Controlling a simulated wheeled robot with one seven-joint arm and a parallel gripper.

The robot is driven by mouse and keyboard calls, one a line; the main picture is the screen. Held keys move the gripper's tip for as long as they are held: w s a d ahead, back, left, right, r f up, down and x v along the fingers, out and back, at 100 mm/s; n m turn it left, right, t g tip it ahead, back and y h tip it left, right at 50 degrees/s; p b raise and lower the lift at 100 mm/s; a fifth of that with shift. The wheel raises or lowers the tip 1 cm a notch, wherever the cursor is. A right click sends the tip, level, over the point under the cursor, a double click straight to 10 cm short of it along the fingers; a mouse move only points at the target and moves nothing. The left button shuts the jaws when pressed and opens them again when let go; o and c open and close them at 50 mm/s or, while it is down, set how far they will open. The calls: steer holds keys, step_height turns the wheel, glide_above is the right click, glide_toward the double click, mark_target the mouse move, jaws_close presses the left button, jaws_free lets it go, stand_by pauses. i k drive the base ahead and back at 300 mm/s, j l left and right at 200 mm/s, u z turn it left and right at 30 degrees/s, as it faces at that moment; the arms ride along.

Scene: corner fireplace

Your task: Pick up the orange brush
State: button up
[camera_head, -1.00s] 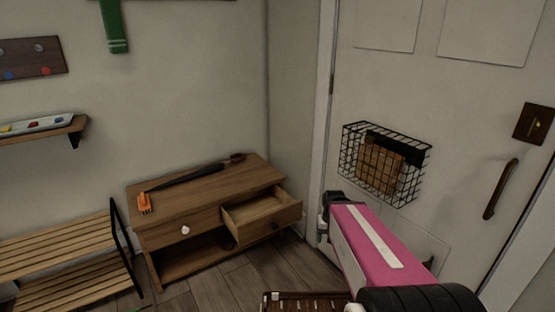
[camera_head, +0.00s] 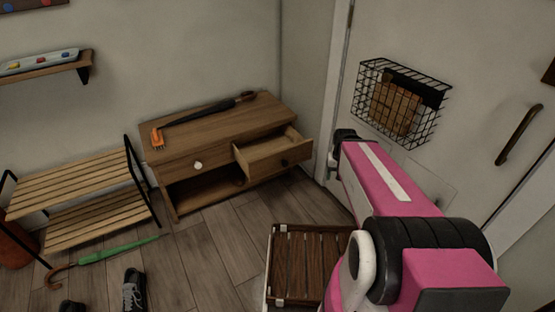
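The orange brush (camera_head: 157,138) is small and stands or lies at the left front end of the wooden cabinet's top (camera_head: 225,128). A long black umbrella (camera_head: 208,108) lies on the same top, with one end close to the brush. The cabinet's right drawer (camera_head: 273,154) is pulled open; the left one is shut. My pink arm reaches up from the lower right. Its far end (camera_head: 343,140) points toward the wall and door, to the right of the cabinet and away from the brush. My gripper's fingers cannot be made out.
A slatted shoe rack (camera_head: 80,185) stands left of the cabinet. A green umbrella (camera_head: 115,250) and dark shoes (camera_head: 134,292) lie on the floor. A slatted wooden crate (camera_head: 300,262) is near my base. A wire basket (camera_head: 400,102) hangs on the door. Floor before the cabinet is clear.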

mark_target(157, 140)
steer(key=i+j+u, duration=0.1)
steer(key=j, duration=0.3)
steer(key=i+j+u, duration=0.1)
steer(key=j, duration=0.3)
steer(key=i+j+u, duration=0.1)
steer(key=j, duration=0.25)
steer(key=i+j+u, duration=0.1)
steer(key=j, duration=0.25)
steer(key=i+j+u, duration=0.1)
steer(key=i+j, duration=0.3)
steer(key=j, duration=0.3)
steer(key=u, duration=0.05)
